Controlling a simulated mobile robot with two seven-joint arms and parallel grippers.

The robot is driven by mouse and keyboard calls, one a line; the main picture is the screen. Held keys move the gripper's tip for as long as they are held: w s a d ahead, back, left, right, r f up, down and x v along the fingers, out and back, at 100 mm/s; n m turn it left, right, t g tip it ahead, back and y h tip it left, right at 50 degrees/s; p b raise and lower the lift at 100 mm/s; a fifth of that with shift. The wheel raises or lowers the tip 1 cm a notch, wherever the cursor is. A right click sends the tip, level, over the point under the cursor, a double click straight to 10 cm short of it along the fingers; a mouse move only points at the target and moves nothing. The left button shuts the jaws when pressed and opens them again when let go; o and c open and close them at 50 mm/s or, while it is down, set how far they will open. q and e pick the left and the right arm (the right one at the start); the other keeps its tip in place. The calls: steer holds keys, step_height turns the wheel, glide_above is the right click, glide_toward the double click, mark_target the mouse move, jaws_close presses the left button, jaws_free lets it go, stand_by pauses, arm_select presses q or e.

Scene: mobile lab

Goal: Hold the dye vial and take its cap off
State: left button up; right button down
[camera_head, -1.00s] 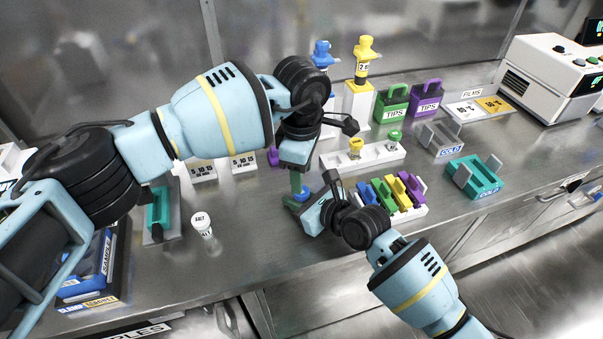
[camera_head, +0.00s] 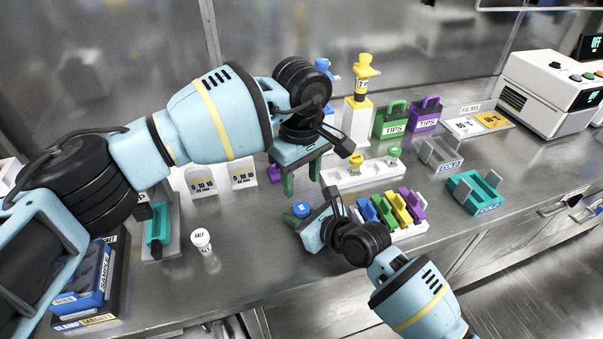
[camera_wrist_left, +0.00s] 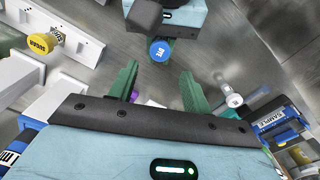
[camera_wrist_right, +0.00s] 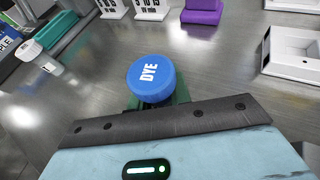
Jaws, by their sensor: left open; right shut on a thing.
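The dye vial's blue cap (camera_head: 302,209) shows just beyond my right gripper. In the right wrist view, the blue cap (camera_wrist_right: 151,77) marked DYE faces the camera between the green fingers of my right gripper (camera_wrist_right: 157,101). My right gripper is shut on the vial, whose body is mostly hidden below the cap. My left gripper (camera_head: 301,182) is open and empty, a little above and apart from the cap. In the left wrist view the cap (camera_wrist_left: 160,50) lies beyond its spread fingers. I cannot tell whether the cap is loosened.
A salt vial (camera_head: 201,241) stands on the bench at left. A white rack (camera_head: 340,181) with yellow- and green-capped vials is behind the grippers. A rack of coloured pieces (camera_head: 395,209) is close to my right wrist. The front bench between salt vial and right gripper is clear.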

mark_target(302, 207)
arm_select(q)
step_height(302, 207, down, 7)
steer(key=shift+f, duration=0.2)
stand_by(0.4)
steer(key=c, duration=1)
steer(key=n, duration=0.6)
steer(key=shift+n, duration=0.4)
steer(key=o, duration=1.1)
